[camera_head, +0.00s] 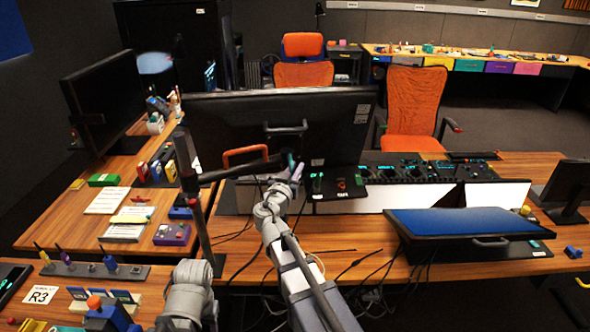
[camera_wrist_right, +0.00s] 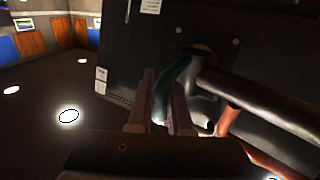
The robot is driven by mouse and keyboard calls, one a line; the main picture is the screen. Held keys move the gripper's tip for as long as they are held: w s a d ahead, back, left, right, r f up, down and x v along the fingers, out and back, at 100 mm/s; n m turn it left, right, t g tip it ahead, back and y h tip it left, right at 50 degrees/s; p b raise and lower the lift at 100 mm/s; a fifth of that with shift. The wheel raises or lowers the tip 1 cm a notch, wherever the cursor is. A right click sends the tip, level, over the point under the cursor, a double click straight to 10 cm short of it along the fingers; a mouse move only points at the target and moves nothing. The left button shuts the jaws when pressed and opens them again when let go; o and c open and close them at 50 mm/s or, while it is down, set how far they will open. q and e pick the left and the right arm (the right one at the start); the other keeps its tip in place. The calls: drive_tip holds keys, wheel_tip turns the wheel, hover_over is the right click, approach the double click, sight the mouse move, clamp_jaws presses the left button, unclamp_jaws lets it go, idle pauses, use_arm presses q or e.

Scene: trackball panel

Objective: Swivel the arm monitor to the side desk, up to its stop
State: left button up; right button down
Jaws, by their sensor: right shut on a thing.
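The arm monitor (camera_head: 225,110) shows its black back in the middle of the head view. A jointed dark arm (camera_head: 235,172) runs to it from an upright post (camera_head: 200,235) on its left. A grey handle (camera_head: 286,129) and an orange handle (camera_head: 244,152) show at its back. My right gripper (camera_head: 293,167) is at the monitor's lower back. In the right wrist view the right gripper (camera_wrist_right: 160,108) is shut on a dark bar (camera_wrist_right: 174,78) at the monitor's back; which part it is, I cannot tell. My left gripper is out of view.
A wooden desk (camera_head: 190,232) at left holds a second monitor (camera_head: 103,95), boxes and papers. A blue flat screen (camera_head: 462,222) stands at right. Cables (camera_head: 340,262) run over the desk. Orange chairs (camera_head: 412,100) stand beyond.

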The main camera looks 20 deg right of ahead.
drive_tip(key=shift+w, duration=0.25)
idle(0.7)
drive_tip(key=c, duration=1.1)
unclamp_jaws()
drive_tip(key=shift+s+a, duration=0.1)
drive_tip(key=shift+v, duration=3.8)
